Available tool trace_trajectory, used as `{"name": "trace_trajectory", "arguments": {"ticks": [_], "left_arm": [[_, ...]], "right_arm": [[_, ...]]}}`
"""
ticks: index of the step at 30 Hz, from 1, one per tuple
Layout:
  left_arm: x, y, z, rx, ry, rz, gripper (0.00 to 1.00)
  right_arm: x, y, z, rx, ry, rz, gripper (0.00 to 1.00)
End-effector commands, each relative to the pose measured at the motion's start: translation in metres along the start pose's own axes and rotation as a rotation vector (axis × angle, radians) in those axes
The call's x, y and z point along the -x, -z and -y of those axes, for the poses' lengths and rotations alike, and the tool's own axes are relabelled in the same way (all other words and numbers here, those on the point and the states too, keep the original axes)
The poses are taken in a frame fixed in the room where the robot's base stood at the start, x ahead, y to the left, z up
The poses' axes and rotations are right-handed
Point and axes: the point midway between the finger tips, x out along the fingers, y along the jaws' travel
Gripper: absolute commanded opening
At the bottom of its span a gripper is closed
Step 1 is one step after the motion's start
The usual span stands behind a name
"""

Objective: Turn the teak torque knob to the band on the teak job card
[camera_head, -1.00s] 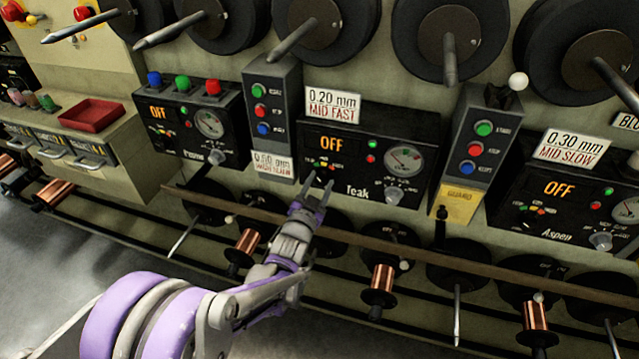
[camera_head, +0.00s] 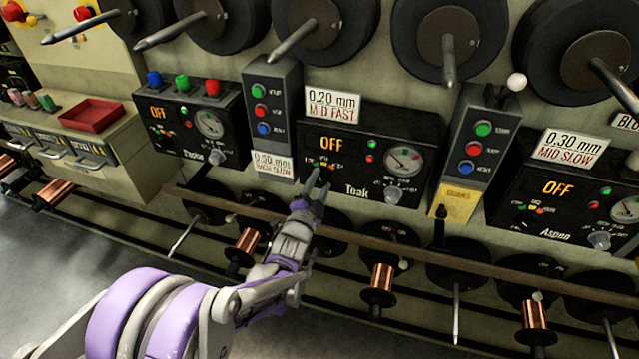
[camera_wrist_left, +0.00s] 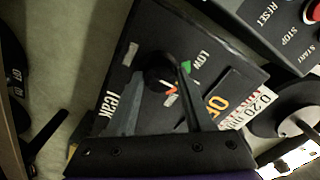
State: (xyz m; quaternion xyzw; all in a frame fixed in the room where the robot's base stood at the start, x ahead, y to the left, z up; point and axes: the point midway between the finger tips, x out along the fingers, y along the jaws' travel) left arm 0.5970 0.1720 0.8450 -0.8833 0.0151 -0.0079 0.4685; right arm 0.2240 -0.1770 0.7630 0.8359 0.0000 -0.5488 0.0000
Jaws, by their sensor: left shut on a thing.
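The Teak panel (camera_head: 425,127) is a black box with a lit OFF display, a round gauge and a pale knob (camera_head: 393,194) at lower right. The teak job card (camera_head: 332,106) is white, stands on its upper left and reads "0.20 mm MID FAST". My left gripper (camera_head: 318,178) is at the panel's lower left, over the coloured marks. In the left wrist view its fingers are shut on the dark round teak torque knob (camera_wrist_left: 160,70). Green, red and white marks surround the knob, with "LOW" by the green one. I cannot tell where its pointer sits. My right gripper is not in view.
A button box (camera_head: 273,112) stands left of the panel and another (camera_head: 478,145) right. The Aspen panel (camera_head: 535,205) is farther right. A long rail (camera_head: 400,243) and copper spools (camera_head: 382,277) run below. A red tray (camera_head: 92,115) lies at left.

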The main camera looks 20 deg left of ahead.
Motion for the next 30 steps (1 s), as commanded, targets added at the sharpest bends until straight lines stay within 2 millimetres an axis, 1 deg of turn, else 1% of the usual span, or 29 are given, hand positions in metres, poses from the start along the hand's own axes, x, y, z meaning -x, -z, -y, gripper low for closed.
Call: {"name": "trace_trajectory", "arguments": {"ticks": [12, 13, 15, 18, 26, 30], "left_arm": [[0.0002, -0.0001, -0.0003, -0.007, 0.0, 0.0, 0.0], [0.0002, -0.0001, -0.0003, -0.007, 0.0, 0.0, 0.53], [0.0002, -0.0001, -0.0003, -0.007, 0.0, 0.0, 0.66], [0.0002, -0.0001, -0.0003, -0.007, 0.0, 0.0, 0.81], [0.0004, 0.0, -0.0001, -0.006, 0.0, 0.0, 0.81], [0.0096, 0.0, 0.0001, -0.006, 0.0, 0.0, 0.81]], "right_arm": [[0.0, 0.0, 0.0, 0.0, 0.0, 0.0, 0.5], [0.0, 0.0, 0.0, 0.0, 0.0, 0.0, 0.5], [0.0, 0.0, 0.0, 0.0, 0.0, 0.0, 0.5], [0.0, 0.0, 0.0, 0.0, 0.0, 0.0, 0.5], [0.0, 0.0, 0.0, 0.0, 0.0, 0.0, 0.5], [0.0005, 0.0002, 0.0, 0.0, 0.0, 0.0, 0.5]]}}
